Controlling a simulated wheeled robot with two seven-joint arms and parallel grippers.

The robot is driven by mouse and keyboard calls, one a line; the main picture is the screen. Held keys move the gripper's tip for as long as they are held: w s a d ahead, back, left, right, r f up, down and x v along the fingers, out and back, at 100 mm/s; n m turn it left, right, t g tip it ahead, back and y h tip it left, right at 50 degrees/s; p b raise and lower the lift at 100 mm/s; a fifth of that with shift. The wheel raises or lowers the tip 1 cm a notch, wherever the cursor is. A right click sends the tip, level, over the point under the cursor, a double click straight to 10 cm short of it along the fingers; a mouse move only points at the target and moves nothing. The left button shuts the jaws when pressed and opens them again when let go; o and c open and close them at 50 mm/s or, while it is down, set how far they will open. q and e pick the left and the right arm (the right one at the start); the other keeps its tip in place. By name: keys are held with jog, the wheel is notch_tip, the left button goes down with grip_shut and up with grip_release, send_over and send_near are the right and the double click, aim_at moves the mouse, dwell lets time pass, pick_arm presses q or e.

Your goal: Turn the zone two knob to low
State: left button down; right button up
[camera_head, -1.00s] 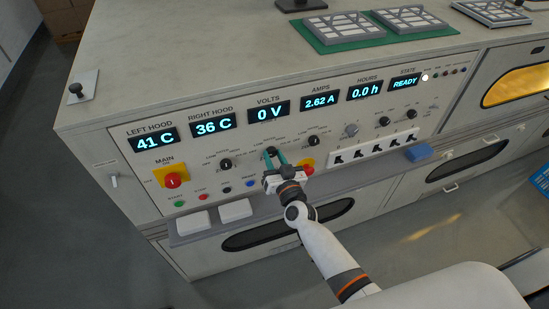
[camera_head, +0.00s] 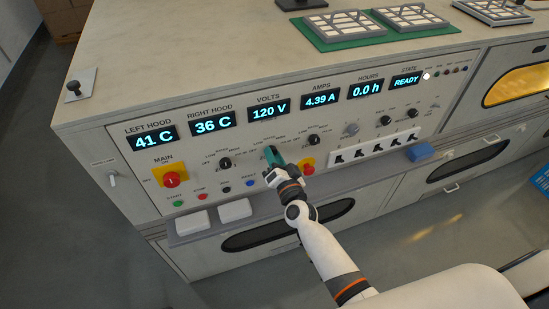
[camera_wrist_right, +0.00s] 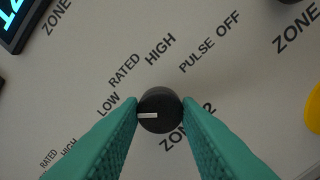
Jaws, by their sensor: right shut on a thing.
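The zone two knob (camera_wrist_right: 160,108) is a round black knob with a white pointer line. In the right wrist view the line points left, toward the LOW label (camera_wrist_right: 108,103) and slightly below it. The RATED, HIGH, PULSE and OFF labels run over the top of the knob to the right. My right gripper (camera_wrist_right: 160,114) has its two teal fingers shut on the knob from both sides. In the head view the right gripper (camera_head: 271,155) is at the panel and mostly hides the knob. My left gripper is not in view.
Another zone knob (camera_head: 225,163) is left of the gripper. A red button on yellow (camera_head: 307,169) is close at its right. The red main switch (camera_head: 172,180) is at far left. The volts display (camera_head: 269,112) reads 120 V and the amps display (camera_head: 317,99) 4.39 A.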

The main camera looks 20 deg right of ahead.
jog(key=shift+m, duration=0.6)
jog(key=o, duration=1)
jog(key=shift+s, duration=0.1)
jog(key=s, duration=0.4)
jog(key=s+b, duration=0.1)
jog(key=s, duration=0.3)
jog(key=s+b, duration=0.1)
jog(key=s, duration=0.3)
jog(key=shift+d, duration=0.25)
jog(key=shift+w, duration=0.1)
